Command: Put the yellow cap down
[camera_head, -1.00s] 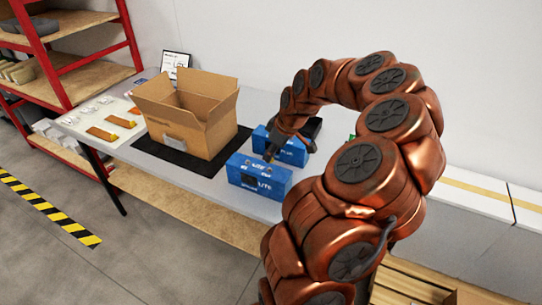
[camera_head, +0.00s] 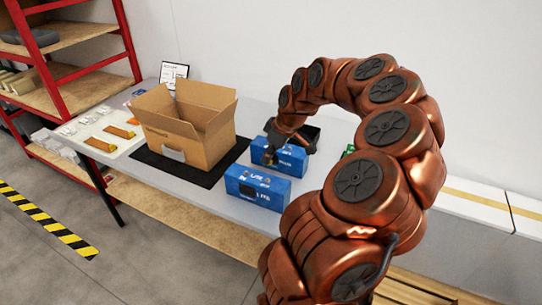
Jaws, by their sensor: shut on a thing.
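My gripper (camera_head: 271,157) is at the left end of the rear blue box (camera_head: 292,160), just behind the front blue box (camera_head: 257,189). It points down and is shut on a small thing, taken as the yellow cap. The cap is too small and too hidden by the fingers to make out clearly. Whether it touches either box cannot be told. Both blue boxes stand on the grey table (camera_head: 222,197), with small round fittings on top of the front one.
An open cardboard box (camera_head: 190,135) stands on a black mat (camera_head: 200,178) left of the blue boxes. A dark tray (camera_head: 308,136) lies behind my gripper. Orange-brown parts (camera_head: 103,144) lie at the table's left end. A red shelf rack (camera_head: 60,85) stands at far left.

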